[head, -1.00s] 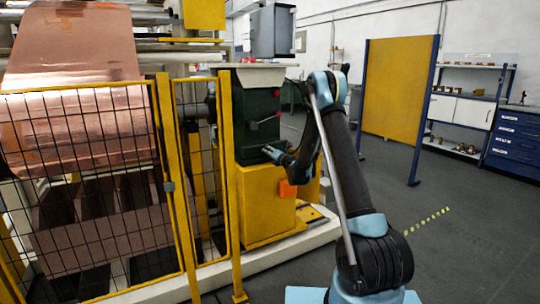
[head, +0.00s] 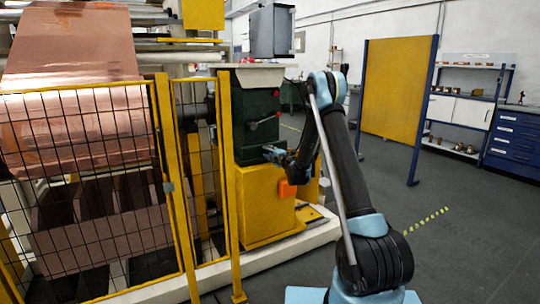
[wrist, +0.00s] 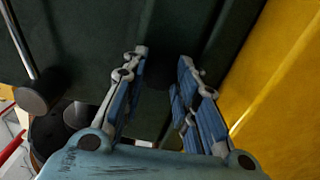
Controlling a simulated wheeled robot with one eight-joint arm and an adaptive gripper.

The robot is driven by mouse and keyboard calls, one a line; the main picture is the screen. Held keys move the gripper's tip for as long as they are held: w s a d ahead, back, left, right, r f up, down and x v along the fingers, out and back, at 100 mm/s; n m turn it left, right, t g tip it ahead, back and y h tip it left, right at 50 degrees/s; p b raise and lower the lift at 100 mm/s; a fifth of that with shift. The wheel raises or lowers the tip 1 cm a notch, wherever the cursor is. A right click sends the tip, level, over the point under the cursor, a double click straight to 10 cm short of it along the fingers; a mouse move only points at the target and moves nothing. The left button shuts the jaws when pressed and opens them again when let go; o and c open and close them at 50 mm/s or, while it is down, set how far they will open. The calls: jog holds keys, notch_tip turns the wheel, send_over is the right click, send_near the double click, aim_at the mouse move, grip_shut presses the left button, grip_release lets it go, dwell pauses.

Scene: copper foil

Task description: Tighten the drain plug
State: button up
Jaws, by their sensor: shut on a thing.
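My gripper (head: 272,153) is at the lower front of the dark green machine housing (head: 256,112), just above the yellow base. In the wrist view my gripper (wrist: 163,60) has its two blue-padded fingers on either side of a dark, round part (wrist: 158,72) against the green housing, and it is shut on it. This part appears to be the drain plug. It is dark and poorly lit, so its thread and seating cannot be made out. In the head view the plug is hidden by my gripper.
A lever with a dark knob (wrist: 33,98) is left of my fingers in the wrist view. The yellow base (head: 262,205) is close on the right there. A yellow mesh guard (head: 85,185) stands left, before copper foil (head: 75,60). The floor to the right is clear.

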jog(key=shift+d+m, duration=0.2)
jog(key=shift+m, duration=0.2)
jog(key=o, duration=1)
jog(key=shift+w+f, duration=0.1)
jog(key=shift+f, duration=0.05)
jog(key=shift+o, duration=0.4)
jog(key=shift+a, duration=0.1)
jog(key=v, duration=1.2)
